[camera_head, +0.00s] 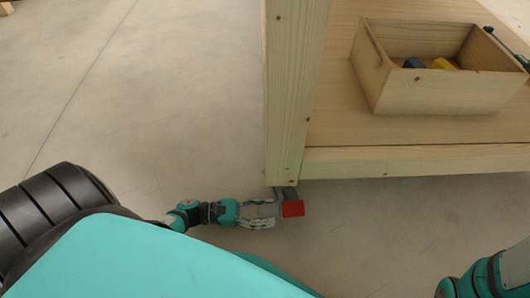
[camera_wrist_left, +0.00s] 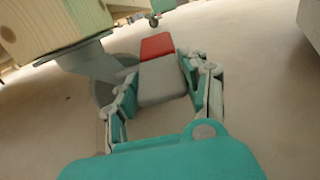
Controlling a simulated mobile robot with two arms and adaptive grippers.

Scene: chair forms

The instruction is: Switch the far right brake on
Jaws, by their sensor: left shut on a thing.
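My left gripper (camera_head: 268,212) comes in low from the left and reaches this brake. In the left wrist view, my left gripper (camera_wrist_left: 163,88) has its two fingers on either side of the brake's grey part (camera_wrist_left: 163,80), shut on it. The red end (camera_wrist_left: 157,45) sticks out beyond the fingers. The caster wheel is partly hidden behind the left finger. My right gripper is out of view.
The wooden leg (camera_head: 292,90) carries a shelf (camera_head: 420,160) with a wooden box (camera_head: 440,95) holding small blue and yellow items. Another caster (camera_wrist_left: 153,20) shows farther back in the left wrist view.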

